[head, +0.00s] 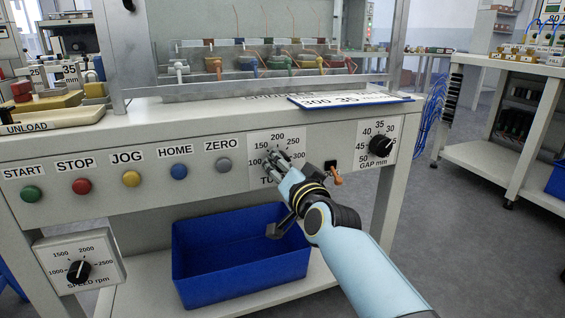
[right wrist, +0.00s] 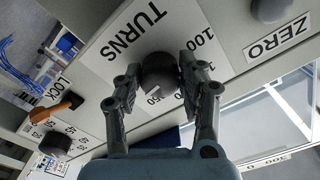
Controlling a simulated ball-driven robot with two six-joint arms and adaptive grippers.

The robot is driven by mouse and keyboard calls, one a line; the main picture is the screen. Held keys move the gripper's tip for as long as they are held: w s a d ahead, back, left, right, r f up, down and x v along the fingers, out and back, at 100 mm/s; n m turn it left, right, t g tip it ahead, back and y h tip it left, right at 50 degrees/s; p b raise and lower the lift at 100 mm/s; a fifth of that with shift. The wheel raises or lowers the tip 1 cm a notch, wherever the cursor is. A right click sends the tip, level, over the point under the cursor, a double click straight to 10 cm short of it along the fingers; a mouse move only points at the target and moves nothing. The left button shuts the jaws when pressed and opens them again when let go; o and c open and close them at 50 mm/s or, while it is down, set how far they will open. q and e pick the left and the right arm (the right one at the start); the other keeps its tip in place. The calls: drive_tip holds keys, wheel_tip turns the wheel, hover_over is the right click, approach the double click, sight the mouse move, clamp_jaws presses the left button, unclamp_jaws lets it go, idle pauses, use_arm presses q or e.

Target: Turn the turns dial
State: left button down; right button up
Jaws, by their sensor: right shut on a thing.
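The turns dial is a dark round knob (right wrist: 158,74) on a white plate marked TURNS, with a scale including 100, 150, 200 and 300. The plate (head: 281,137) shows on the front panel in the head view, where my gripper hides most of the dial. My right gripper (head: 272,169) reaches the dial from the front right. In the right wrist view its two fingers (right wrist: 157,80) are on either side of the knob, shut on it. A pale pointer mark shows on the knob's face, partly blurred against the fingers. My left gripper is in neither view.
The ZERO button (head: 224,165) is left of the dial, with HOME (head: 179,171) and other buttons beyond. Right are an orange lock lever (head: 337,179) and the GAP dial (head: 381,146). A blue bin (head: 205,270) sits below. A SPEED dial (head: 78,271) is lower left.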

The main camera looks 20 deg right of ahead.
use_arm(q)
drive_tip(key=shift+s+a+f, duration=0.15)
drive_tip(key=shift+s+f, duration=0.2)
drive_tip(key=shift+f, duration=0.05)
use_arm(e)
drive_tip(key=shift+m, duration=0.9)
drive_tip(key=o, duration=1.2)
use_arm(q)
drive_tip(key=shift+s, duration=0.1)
use_arm(e)
drive_tip(key=s, duration=1.2)
drive_tip(key=shift+d, duration=0.2)
